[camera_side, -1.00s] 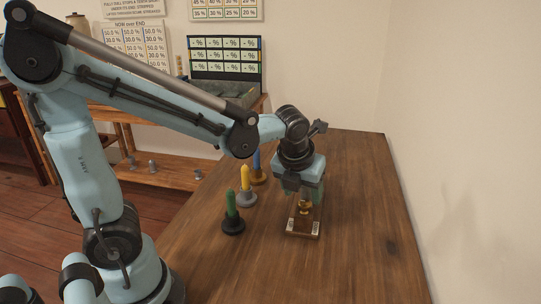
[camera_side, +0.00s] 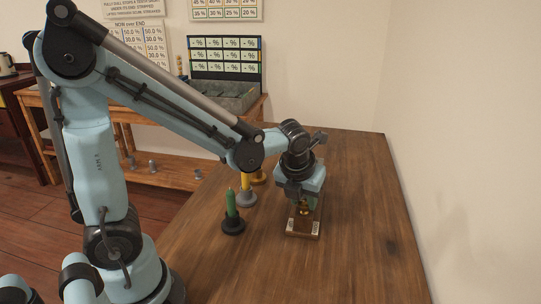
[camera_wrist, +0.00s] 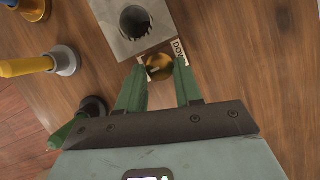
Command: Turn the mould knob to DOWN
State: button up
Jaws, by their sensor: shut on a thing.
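The mould knob is a round brass knob (camera_wrist: 158,67) on a small brown wooden base (camera_side: 303,234) with pale labels near its front corners. In the wrist view a label reading "DOWN" (camera_wrist: 179,49) is partly visible just beyond the knob, to the right. My gripper (camera_side: 304,206) points down over the base. In the wrist view its two green fingers (camera_wrist: 159,72) stand on either side of the knob and are shut on it. The knob's pointing direction cannot be made out.
A grey block with a dark round hole (camera_wrist: 132,22) is beside the knob. Bare tabletop (camera_side: 365,230) lies to the right, near the wall.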

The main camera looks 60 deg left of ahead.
jog(key=shift+c, duration=0.8)
jog(key=shift+n, duration=0.3)
jog(key=n, duration=0.1)
jog(key=n+g+y, duration=0.1)
jog(key=shift+w+d+n, duration=0.15)
jog(key=shift+w+n, duration=0.05)
jog(key=shift+n, duration=0.2)
jog(key=n, duration=0.2)
jog(key=n+g, duration=0.1)
jog(key=n+y, duration=0.1)
jog(key=n, duration=0.1)
jog(key=shift+w+d+n+g, duration=0.1)
jog(key=shift+w+n+g, duration=0.2)
jog(key=shift+g, duration=0.1)
jog(key=o, duration=1)
jog(key=shift+o, duration=0.2)
